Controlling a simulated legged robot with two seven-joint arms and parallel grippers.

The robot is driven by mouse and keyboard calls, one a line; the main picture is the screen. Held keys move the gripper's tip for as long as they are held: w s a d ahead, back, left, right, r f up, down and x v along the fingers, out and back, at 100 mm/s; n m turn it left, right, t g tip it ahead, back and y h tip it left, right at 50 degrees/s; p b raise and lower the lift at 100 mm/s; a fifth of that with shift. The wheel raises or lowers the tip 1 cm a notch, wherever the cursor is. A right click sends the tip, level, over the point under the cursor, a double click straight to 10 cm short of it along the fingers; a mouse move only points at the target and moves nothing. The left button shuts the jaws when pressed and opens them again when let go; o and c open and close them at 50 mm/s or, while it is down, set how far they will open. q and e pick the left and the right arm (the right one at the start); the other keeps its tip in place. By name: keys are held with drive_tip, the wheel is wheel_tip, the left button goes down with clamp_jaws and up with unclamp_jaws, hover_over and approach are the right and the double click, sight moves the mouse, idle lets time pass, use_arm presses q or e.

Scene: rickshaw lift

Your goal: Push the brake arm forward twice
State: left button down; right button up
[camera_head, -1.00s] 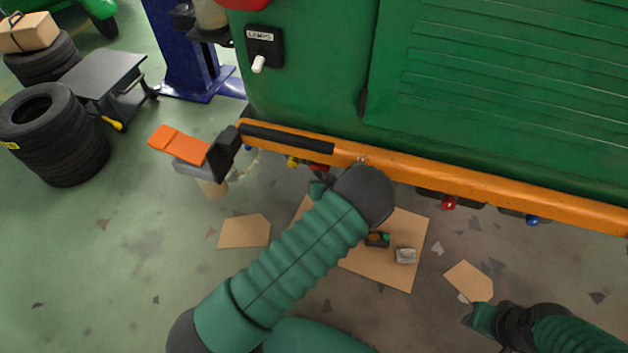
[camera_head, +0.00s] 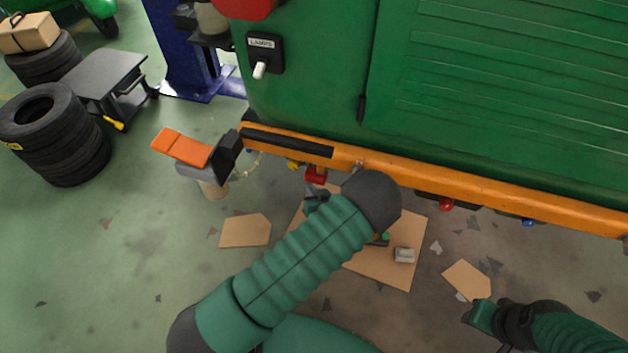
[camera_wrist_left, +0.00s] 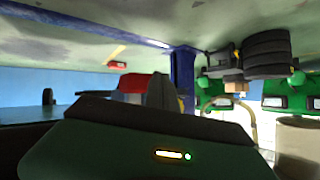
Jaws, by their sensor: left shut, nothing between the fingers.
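An orange, flat-ended lever (camera_head: 182,147) on a dark bracket sticks out left from the end of the orange bumper; it looks like the brake arm, but I cannot be sure. My left gripper (camera_head: 316,197) is small and partly hidden by its own wrist in the head view. It is shut and empty, below the bumper and to the right of the lever, apart from it. A red part (camera_head: 316,174) hangs under the bumper just above this gripper. My right gripper (camera_head: 482,317) is low at the right, away from the vehicle; its fingers are unclear.
The green vehicle body (camera_head: 310,90) and its orange bumper (camera_head: 420,177) span the upper right. Stacked tyres (camera_head: 55,150), a dark low table (camera_head: 103,75) and a blue post (camera_head: 180,50) stand left. Cardboard pieces (camera_head: 245,231) lie on the floor. Floor left of my arm is clear.

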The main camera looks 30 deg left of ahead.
use_arm(q)
drive_tip(key=shift+s, duration=0.25)
drive_tip(key=s, duration=0.2)
drive_tip(key=s+d+p, duration=0.1)
drive_tip(key=s, duration=0.2)
drive_tip(key=shift+d+p, duration=0.15)
drive_tip(key=shift+p, duration=0.15)
drive_tip(key=shift+w, duration=0.1)
idle(2.3)
drive_tip(key=w+a+f+n+t+h, duration=0.1)
drive_tip(key=a+f+n+t+h, duration=0.1)
drive_tip(key=a+f+n+h, duration=0.35)
drive_tip(key=s+d+r+n+t+h, duration=0.1)
drive_tip(key=s+d+r+n+h, duration=0.1)
drive_tip(key=s+d+r+h, duration=0.3)
drive_tip(key=h, duration=0.3)
drive_tip(key=shift+r+p, duration=0.35)
